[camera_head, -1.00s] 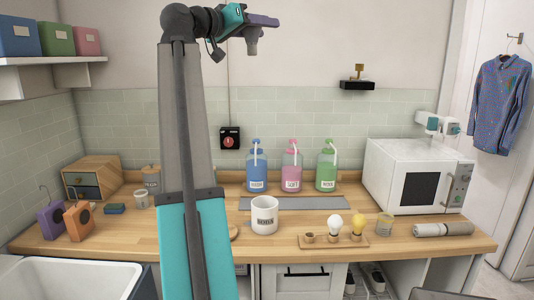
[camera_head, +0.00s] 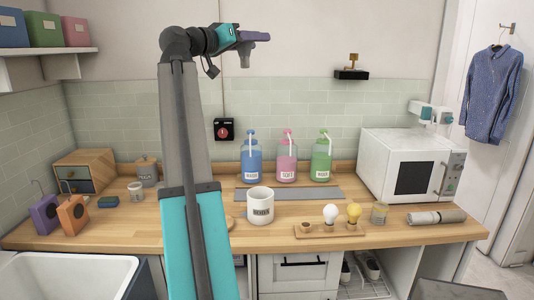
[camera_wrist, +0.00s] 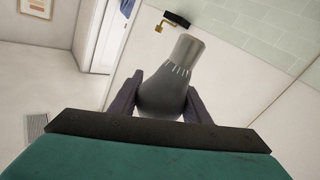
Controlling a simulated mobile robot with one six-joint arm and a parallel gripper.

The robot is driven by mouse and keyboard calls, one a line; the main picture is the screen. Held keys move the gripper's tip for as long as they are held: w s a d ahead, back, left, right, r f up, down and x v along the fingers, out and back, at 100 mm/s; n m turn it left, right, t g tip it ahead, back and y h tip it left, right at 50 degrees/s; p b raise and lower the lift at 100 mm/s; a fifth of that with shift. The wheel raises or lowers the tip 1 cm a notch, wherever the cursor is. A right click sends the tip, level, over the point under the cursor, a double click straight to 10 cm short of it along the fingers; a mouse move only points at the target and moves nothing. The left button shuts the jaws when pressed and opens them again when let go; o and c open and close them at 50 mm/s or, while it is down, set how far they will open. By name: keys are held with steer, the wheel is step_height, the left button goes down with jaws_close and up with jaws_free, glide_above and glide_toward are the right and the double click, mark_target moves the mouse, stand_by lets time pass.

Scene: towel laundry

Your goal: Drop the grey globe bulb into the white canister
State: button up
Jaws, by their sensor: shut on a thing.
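My gripper (camera_head: 250,46) is raised high at the top middle of the head view, well above the counter. It is shut on the grey globe bulb (camera_wrist: 165,90), which fills the space between the two fingers in the wrist view; its base points away from the palm. In the head view the bulb (camera_head: 245,60) shows as a small grey piece hanging below the fingers.
A wooden bulb holder (camera_head: 330,230) with a white and a yellow bulb stands right of the canister. Blue, pink and green pump bottles (camera_head: 287,162) stand behind it. A microwave (camera_head: 410,165) is at the right. A grey mat (camera_head: 290,194) lies behind the canister.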

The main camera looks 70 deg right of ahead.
steer(key=d+f, duration=0.5)
steer(key=f, duration=1)
steer(key=d+f, duration=0.5)
steer(key=f, duration=1)
steer(key=d+f, duration=0.4)
steer(key=f, duration=1.2)
steer(key=shift+w+d, duration=0.3)
steer(key=shift+d, duration=0.1)
steer(key=shift+f, duration=0.1)
step_height(320, 180, down, 6)
steer(key=shift+r, duration=0.1)
steer(key=o, duration=1.1)
steer(key=shift+o, duration=0.2)
